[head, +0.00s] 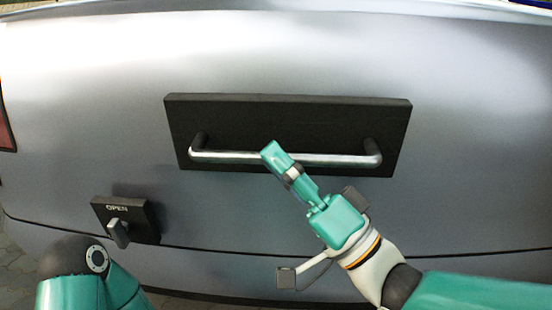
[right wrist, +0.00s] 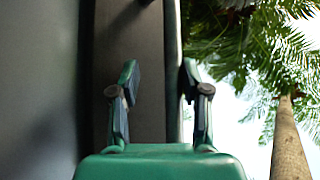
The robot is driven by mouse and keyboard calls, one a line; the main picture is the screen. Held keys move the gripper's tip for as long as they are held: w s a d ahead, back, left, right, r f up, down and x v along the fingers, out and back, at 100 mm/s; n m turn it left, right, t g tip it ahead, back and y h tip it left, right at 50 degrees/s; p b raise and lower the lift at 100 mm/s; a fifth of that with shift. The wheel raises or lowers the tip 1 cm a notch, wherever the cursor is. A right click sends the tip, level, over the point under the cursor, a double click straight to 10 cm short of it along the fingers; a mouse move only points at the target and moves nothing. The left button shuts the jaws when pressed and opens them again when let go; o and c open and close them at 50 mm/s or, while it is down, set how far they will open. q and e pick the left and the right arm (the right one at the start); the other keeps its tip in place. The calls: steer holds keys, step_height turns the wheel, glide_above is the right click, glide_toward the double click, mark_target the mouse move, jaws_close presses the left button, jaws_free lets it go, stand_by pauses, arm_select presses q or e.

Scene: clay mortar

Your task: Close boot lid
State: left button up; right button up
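The grey boot lid (head: 300,215) fills most of the head view, with a thin dark seam along its lower part. I cannot tell whether it is fully shut. A black plate (head: 290,115) on it carries a silver bar handle (head: 235,156). My right gripper (head: 270,150) is at the handle's middle, overlapping the bar. In the right wrist view its two fingers (right wrist: 160,80) stand apart, with the black plate (right wrist: 145,50) and a narrow upright strip, seemingly the bar, showing between them. Contact is unclear. My left arm shows at lower left, but its gripper is out of view.
A black block (head: 143,222) marked OPEN, with a small grey knob (head: 118,232), sits at lower left, close to my left arm. A red lamp (head: 5,130) is at the left edge. Palm trees (right wrist: 290,130) show in the right wrist view.

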steer(key=shift+r, duration=0.15)
steer(key=shift+s+d, duration=0.2)
steer(key=shift+d, duration=0.05)
steer(key=v, duration=0.7)
steer(key=shift+f, duration=0.25)
steer(key=shift+a, duration=0.15)
